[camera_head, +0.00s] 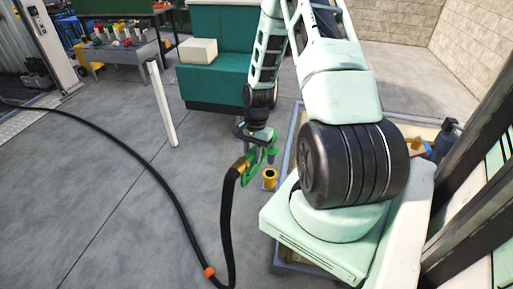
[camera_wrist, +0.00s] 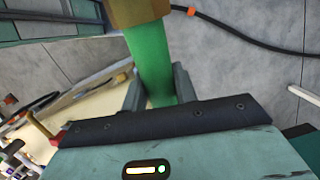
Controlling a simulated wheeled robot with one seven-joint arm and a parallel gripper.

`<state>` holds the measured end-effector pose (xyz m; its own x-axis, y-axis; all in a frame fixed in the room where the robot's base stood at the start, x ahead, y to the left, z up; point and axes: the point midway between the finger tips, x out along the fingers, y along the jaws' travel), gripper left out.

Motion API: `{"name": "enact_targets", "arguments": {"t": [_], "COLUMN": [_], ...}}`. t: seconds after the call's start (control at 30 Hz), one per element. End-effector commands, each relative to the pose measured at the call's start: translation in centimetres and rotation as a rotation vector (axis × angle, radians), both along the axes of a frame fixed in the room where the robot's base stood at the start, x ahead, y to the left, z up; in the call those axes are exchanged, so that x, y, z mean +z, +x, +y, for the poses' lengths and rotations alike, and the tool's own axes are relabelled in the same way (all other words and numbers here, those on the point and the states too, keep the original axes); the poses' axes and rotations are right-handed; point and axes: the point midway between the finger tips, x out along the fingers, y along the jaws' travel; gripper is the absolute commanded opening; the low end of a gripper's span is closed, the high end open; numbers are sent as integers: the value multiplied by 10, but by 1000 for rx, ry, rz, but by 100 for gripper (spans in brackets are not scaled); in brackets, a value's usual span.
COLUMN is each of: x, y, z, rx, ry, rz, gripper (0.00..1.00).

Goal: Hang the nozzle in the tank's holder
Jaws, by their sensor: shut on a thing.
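The green nozzle (camera_head: 254,166) is in my gripper (camera_head: 260,139), held above the floor in the middle of the head view. Its brass-coloured end joins a thick black hose (camera_head: 226,225) that hangs to the floor. In the wrist view, the nozzle's green body (camera_wrist: 151,66) runs between the two dark fingers of my gripper (camera_wrist: 158,88), with a brown collar (camera_wrist: 138,12) above. A yellow cup-like piece (camera_head: 270,174) shows just right of the nozzle; I cannot tell if it is the holder. No tank is clearly seen.
The hose (camera_head: 150,165) curves across the floor to the left, with an orange band (camera_head: 208,272). A teal bench (camera_head: 213,75) is behind. A shallow, light-bottomed tray (camera_wrist: 95,100) lies below left in the wrist view.

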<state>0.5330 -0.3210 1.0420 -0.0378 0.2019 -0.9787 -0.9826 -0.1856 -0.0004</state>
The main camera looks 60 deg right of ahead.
Motion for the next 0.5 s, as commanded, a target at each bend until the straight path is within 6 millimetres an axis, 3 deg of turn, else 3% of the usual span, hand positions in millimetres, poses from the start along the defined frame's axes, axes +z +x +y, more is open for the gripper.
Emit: {"name": "enact_targets", "arguments": {"t": [0.5], "x": [-37], "y": [0], "z": [0], "rx": [-3], "ry": [-1], "rz": [-1], "gripper": [0]}}
